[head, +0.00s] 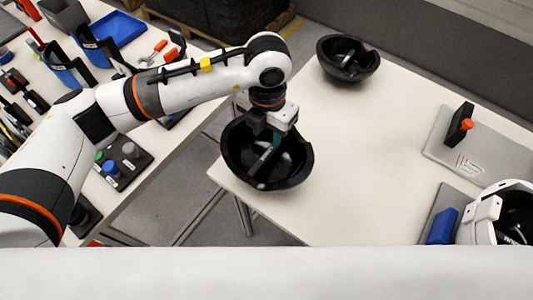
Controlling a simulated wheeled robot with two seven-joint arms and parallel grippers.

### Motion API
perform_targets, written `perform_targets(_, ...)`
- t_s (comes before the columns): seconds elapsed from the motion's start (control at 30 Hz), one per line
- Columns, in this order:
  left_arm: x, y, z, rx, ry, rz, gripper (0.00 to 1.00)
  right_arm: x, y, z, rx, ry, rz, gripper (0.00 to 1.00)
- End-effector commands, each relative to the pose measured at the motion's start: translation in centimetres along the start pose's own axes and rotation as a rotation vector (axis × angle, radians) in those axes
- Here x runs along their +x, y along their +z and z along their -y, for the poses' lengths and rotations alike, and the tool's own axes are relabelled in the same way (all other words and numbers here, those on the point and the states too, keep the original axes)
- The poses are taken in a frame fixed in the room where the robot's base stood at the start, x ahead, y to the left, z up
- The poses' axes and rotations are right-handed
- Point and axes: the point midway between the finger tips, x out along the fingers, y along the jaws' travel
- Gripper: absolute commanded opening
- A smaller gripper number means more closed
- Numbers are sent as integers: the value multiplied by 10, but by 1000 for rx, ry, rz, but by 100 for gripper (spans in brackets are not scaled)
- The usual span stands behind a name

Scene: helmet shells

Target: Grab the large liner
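A black bowl-shaped liner (295,170) is at the left edge of the white table, open side up, with a light strip inside it. It looks the larger of two liners, though it is also nearer. A second black liner (348,68) stands farther back on the same table. My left gripper (267,143) points down at the near liner, with its fingers at the back rim and partly inside. The fingertips are dark against the black shell, so I cannot tell whether they grip it, or whether the liner touches the table. My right gripper is not in view.
The white table (360,180) is clear in its middle. At its right are a grey panel (490,155) with a black-and-orange block, a blue block (442,227) and a white helmet shell (483,220). A tool-covered table stands at left, across a floor gap.

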Motion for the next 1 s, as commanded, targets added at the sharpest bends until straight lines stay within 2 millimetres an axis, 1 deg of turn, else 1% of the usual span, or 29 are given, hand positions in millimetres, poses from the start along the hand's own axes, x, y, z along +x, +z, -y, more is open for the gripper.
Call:
perform_targets(0.03, 7, 1, 0, -1, 2, 3, 40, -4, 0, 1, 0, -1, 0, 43)
perform_targets(0.1, 14, 0, 0, 0, 3, 2, 40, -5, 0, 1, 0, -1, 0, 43)
perform_targets(0.23, 22, 1, -1, 0, 3, 1, 40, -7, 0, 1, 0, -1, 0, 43)
perform_targets(0.33, 32, 3, -2, 0, 4, 3, 40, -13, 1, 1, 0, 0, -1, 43)
perform_targets(0.47, 52, 6, -4, 1, 4, 5, 40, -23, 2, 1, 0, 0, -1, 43)
perform_targets(0.5, 59, 5, -4, 0, 4, 2, 40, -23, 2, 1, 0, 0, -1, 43)
perform_targets(0.6, 69, 5, -4, 0, 4, 1, 40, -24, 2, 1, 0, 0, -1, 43)
perform_targets(0.7, 73, 4, -4, 2, 3, -1, 40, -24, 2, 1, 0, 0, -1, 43)
perform_targets(0.87, 73, 4, -4, 3, 4, -2, 40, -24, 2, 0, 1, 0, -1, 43)
perform_targets(0.9, 73, 4, -4, 2, 4, -2, 37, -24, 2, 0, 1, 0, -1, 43)
perform_targets(0.97, 73, 4, -4, 2, 4, -1, 27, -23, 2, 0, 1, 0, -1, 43)
perform_targets(1.0, 73, 4, -4, 2, 4, -1, 20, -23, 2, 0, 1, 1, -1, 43)
